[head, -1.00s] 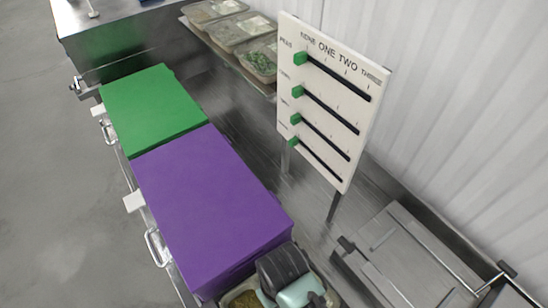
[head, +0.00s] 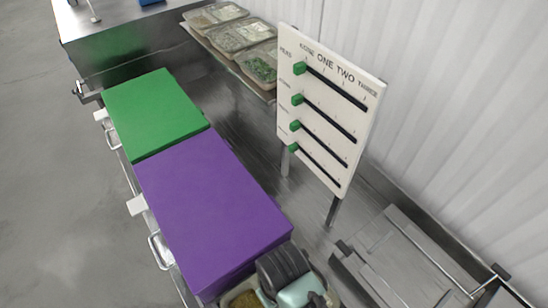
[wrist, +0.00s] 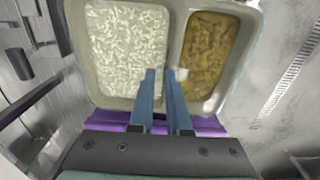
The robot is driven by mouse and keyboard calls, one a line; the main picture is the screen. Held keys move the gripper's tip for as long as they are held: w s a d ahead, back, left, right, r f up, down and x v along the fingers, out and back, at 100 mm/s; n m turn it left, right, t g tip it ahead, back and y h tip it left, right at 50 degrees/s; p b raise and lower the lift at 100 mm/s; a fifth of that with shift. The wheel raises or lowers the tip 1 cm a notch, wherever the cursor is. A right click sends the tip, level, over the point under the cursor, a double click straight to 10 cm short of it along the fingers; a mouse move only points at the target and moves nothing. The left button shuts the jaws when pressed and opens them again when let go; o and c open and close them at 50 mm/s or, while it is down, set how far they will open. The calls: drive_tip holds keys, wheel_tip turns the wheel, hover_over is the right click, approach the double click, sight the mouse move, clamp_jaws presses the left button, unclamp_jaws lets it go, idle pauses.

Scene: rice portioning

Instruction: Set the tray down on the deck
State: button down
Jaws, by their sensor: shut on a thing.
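A light grey tray (wrist: 254,50) with two compartments fills the top of the wrist view. White rice (wrist: 127,50) lies in its left compartment and a brown-yellow food (wrist: 205,48) in its right one. My gripper (wrist: 160,76) is shut on the tray's near wall, by the divider. In the head view the tray (head: 229,297) shows only partly at the bottom edge, beside the near end of the purple box; my gripper's body covers much of it. The steel deck (head: 245,150) runs behind the boxes. I cannot tell whether the tray touches anything below.
A purple box (head: 210,210) and a green box (head: 152,112) stand in a row along the counter's left side. A white board (head: 325,115) with several green sliders stands on posts. Filled trays (head: 235,35) sit on a shelf at the back. A steel lid (head: 400,260) is at right.

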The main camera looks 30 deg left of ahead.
drive_tip(key=shift+r, duration=0.1)
drive_tip(key=shift+r+p, duration=1.5)
